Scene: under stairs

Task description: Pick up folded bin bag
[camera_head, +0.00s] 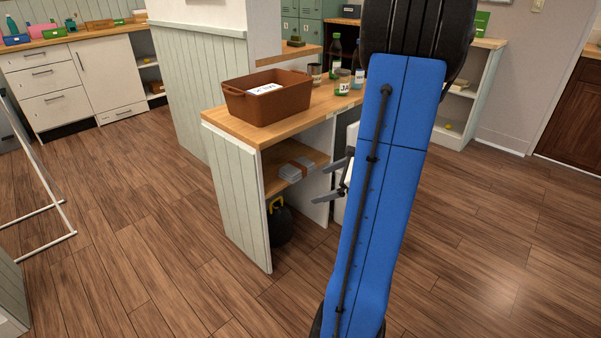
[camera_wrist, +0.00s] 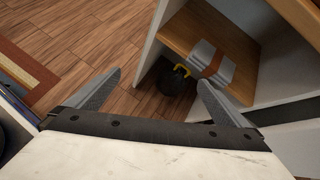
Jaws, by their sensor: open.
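A folded bin bag (camera_head: 296,169), grey with a brown band around it, lies on the wooden middle shelf (camera_head: 273,184) of the counter unit. It also shows in the wrist view (camera_wrist: 201,57), beyond the right finger. My gripper (camera_head: 325,183) is open and empty in front of the unit, apart from the bag. Its two fingers show in the wrist view (camera_wrist: 158,92), with floor and part of the unit beyond them. My blue arm hides the right part of the unit in the head view.
A black object with a yellow handle (camera_head: 279,222) stands on the floor below the shelf. A brown bin (camera_head: 266,98), jars and a bottle (camera_head: 335,55) stand on the countertop. The unit's side panel (camera_head: 236,194) borders the shelf. Floor in front is clear.

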